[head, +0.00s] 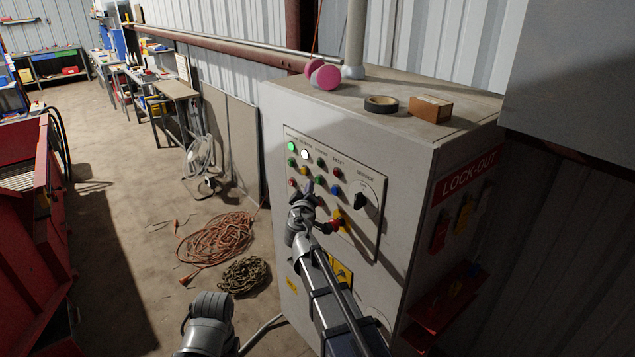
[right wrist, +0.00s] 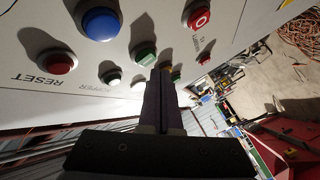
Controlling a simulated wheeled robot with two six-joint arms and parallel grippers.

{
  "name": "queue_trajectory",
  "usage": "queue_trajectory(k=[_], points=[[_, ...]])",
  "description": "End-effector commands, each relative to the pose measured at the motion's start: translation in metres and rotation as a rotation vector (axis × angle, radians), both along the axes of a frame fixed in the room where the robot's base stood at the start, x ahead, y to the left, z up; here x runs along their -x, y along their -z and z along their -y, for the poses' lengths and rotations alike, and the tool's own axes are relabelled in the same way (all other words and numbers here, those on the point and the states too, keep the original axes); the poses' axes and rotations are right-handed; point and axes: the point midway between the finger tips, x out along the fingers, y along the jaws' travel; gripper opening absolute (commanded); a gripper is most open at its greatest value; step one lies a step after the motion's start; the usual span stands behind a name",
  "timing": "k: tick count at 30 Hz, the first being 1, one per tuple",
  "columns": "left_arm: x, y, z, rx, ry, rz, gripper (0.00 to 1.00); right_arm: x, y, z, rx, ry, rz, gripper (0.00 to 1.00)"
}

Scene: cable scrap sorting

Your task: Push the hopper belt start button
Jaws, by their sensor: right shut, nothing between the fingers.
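The control panel (head: 352,217) is on the front of a grey cabinet and carries rows of coloured buttons and lamps. My right gripper (head: 309,188) is shut and empty, with its tips close to the panel, over the lower rows. In the right wrist view the shut fingers (right wrist: 160,76) point at the panel beside a green button (right wrist: 145,54). Another green one (right wrist: 110,75) is near a blurred label that may read HOPPER. A red one (right wrist: 57,62) is at the RESET label. Whether the fingertips touch a button I cannot tell. My left gripper is out of view.
A blue button (right wrist: 98,22) and a red button marked O (right wrist: 198,18) are close by. A black rotary switch (head: 361,201) and a red emergency knob (head: 334,225) sit near my right gripper. Tape (head: 381,104) and a box (head: 430,108) lie on the cabinet. Orange cable (head: 215,240) lies on the floor.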

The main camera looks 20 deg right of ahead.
Motion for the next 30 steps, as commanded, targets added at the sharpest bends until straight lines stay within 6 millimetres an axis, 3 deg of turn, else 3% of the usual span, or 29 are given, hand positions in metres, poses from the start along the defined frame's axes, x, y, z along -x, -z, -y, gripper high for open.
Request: queue_trajectory(k=[30], points=[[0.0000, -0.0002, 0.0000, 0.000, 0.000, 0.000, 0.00, -0.0030, -0.0002, 0.0082, 0.000, 0.001, -0.001, 0.00]])
